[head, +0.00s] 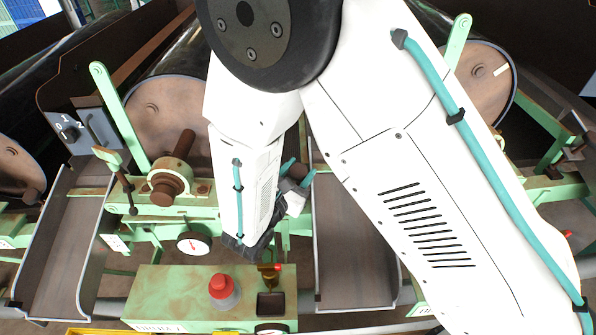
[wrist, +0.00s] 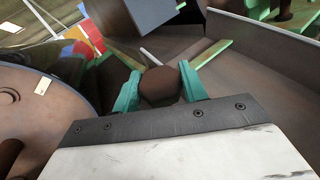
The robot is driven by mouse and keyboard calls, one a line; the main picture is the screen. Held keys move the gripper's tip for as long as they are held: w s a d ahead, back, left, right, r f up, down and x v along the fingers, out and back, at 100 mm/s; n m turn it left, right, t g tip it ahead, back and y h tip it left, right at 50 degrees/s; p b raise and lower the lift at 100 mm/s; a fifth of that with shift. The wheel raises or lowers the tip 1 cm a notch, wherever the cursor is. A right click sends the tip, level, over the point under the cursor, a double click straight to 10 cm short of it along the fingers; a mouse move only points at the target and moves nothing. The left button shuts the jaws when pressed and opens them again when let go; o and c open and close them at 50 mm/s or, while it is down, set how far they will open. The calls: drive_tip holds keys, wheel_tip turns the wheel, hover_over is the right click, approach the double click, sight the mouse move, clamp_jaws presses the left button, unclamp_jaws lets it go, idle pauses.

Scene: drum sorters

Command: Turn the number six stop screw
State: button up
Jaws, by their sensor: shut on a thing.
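A brown, faceted stop screw head (wrist: 160,86) sits between the two teal fingers of my gripper (wrist: 159,84) in the wrist view. The fingers are shut on its sides. In the head view my gripper (head: 298,176) is at the green frame, right of the left drum, partly behind my white arm. Only a little of the brown screw shows there between the teal fingertips. No number for this screw can be read in either view.
A similar brown screw (head: 168,188) stands on the green frame at left. A green box (head: 180,290) with a red button (head: 222,287) is in front. Grey-sided chutes (head: 70,240) flank it. Drum ends (head: 165,112) and green levers (head: 118,115) stand behind.

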drive_tip(key=m+g+h, duration=0.2)
drive_tip(key=m+g, duration=0.2)
drive_tip(key=m+g+h, duration=0.3)
drive_tip(key=m+g, duration=0.1)
drive_tip(key=shift+g, duration=0.3)
drive_tip(key=m+g, duration=0.4)
drive_tip(key=shift+f+g, duration=0.1)
drive_tip(key=shift+g, duration=0.2)
drive_tip(key=m+g+y, duration=0.1)
drive_tip(key=m+g, duration=0.2)
drive_tip(key=g, duration=0.1)
drive_tip(key=m+g+y, duration=0.2)
drive_tip(key=m+g, duration=0.1)
drive_tip(key=shift+m+g, duration=0.3)
drive_tip(key=shift+g, duration=0.1)
drive_tip(key=m+g+y, duration=0.2)
drive_tip(key=m+y, duration=0.1)
drive_tip(key=shift+g+y, duration=0.3)
drive_tip(key=m+g+y, duration=0.1)
drive_tip(key=m+y, duration=0.1)
drive_tip(key=y, duration=0.1)
drive_tip(key=m+g+y, duration=0.1)
drive_tip(key=m+y, duration=0.1)
drive_tip(key=y, duration=0.1)
drive_tip(key=shift+m, duration=0.3)
drive_tip(key=shift+a+y, duration=0.1)
drive_tip(key=shift+y, duration=0.2)
